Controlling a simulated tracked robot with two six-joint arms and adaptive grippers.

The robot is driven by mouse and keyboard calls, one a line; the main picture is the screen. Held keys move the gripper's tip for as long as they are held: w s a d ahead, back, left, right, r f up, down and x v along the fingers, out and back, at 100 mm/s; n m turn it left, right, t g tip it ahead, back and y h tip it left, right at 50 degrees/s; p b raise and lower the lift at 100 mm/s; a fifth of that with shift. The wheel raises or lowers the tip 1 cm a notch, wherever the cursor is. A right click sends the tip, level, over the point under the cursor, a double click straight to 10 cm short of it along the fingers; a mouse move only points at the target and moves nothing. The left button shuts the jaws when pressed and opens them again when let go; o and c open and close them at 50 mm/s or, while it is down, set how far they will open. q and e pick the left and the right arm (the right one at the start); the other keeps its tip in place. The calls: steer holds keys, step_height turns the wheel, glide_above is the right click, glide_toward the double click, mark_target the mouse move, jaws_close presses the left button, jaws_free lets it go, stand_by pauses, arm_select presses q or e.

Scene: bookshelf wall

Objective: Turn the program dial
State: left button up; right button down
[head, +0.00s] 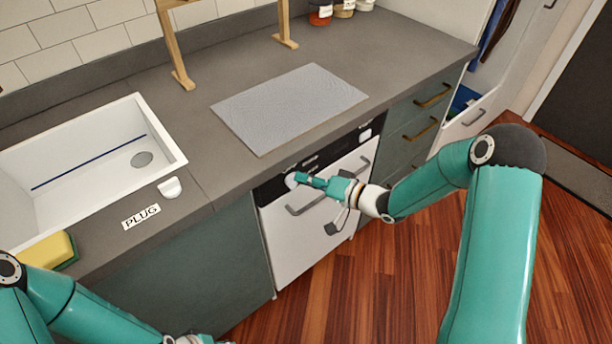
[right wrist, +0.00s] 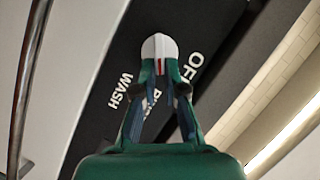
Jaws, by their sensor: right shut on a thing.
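The program dial (head: 290,180) is a white knob on the black control panel of a white dishwasher (head: 290,245). In the right wrist view the dial (right wrist: 159,45) shows a white top and a red mark, between the printed words WASH and OFF. A third label below it is partly hidden by the fingers. My right gripper (head: 300,180) is shut on the dial; its fingertips (right wrist: 160,80) sit on both sides of it. My left gripper (head: 195,340) is cut off at the bottom edge of the head view, so its fingers cannot be judged.
The dishwasher handle (head: 310,205) runs just below my right gripper. The counter (head: 210,110) above holds a grey mat (head: 290,105), a white sink (head: 165,140), a PLUG label (head: 141,216) and a sponge (head: 45,250). Drawers (head: 415,130) stand to the right. Wood floor lies in front.

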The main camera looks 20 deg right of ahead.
steer(key=shift+w+d+m, duration=0.1)
steer(key=shift+d+m, duration=0.15)
steer(key=shift+m, duration=0.05)
steer(key=c, duration=1.2)
jaws_free()
steer(key=shift+f, duration=0.1)
steer(key=shift+c, duration=0.2)
steer(key=shift+a, duration=0.1)
steer(key=v, duration=1.2)
steer(key=shift+f, duration=0.1)
